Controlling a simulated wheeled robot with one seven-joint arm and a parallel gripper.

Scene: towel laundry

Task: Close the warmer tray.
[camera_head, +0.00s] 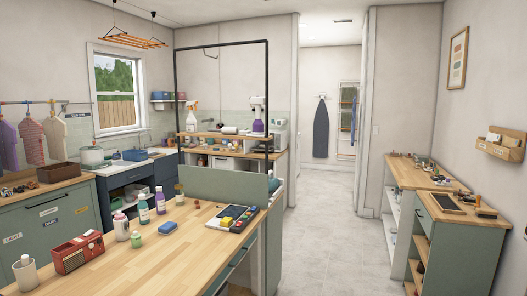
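I cannot pick out a warmer tray for certain in the head view. A small white appliance (280,134) stands at the far end of the back counter, too small for me to tell whether any tray on it is open or shut. My gripper and arm do not show.
Bottles, a blue sponge (168,228), a red radio (78,252) and a panel with colored buttons (234,219) sit on the near counter. Low shelves (456,235) line the right wall. The grey tiled floor (330,245) between is clear toward the doorway.

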